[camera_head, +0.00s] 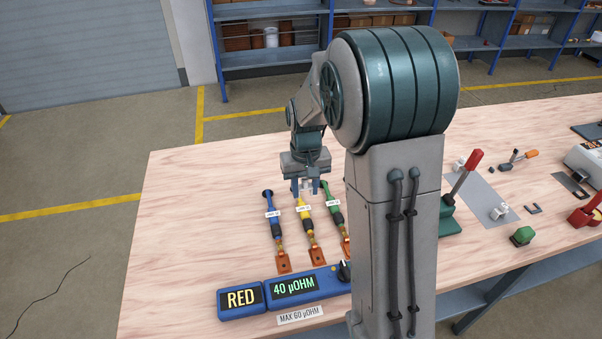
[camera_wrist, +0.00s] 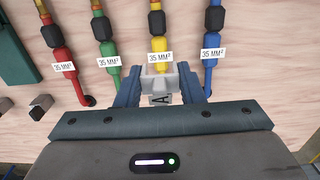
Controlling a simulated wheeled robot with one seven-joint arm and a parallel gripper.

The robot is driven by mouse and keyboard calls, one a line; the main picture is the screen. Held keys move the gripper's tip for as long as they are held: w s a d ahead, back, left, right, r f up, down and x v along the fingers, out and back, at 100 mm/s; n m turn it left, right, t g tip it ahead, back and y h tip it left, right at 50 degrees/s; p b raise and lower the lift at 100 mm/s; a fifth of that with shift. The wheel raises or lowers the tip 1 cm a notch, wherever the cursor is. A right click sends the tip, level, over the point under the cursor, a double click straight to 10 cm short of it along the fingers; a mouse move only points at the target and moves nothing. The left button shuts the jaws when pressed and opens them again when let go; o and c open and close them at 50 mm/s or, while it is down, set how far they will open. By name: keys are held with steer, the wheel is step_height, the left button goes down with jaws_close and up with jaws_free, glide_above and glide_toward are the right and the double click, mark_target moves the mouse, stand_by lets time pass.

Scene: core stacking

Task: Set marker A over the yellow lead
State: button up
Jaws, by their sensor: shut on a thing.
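The lead has a white "35 MM²" tag (camera_wrist: 160,57).
The blue lead (camera_wrist: 213,50) and green lead (camera_wrist: 107,50) lie close on either side, with the red lead (camera_wrist: 62,62) beyond green. A blue meter (camera_head: 293,287) reads "40 µOHM" beside a "RED" display (camera_head: 241,298). A red-handled tool (camera_head: 463,172) stands farther right.

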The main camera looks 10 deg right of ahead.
mark_target(305, 214)
steer(key=shift+s, duration=0.15)
steer(key=shift+f+b, duration=2.25)
steer(key=shift+f, duration=0.65)
steer(key=shift+f+b, duration=1.35)
steer(key=shift+f, duration=0.45)
steer(key=o, duration=1)
steer(key=shift+r, duration=0.1)
step_height(305, 214, up, 14)
steer(key=shift+f, duration=0.1)
steer(key=shift+s, duration=0.15)
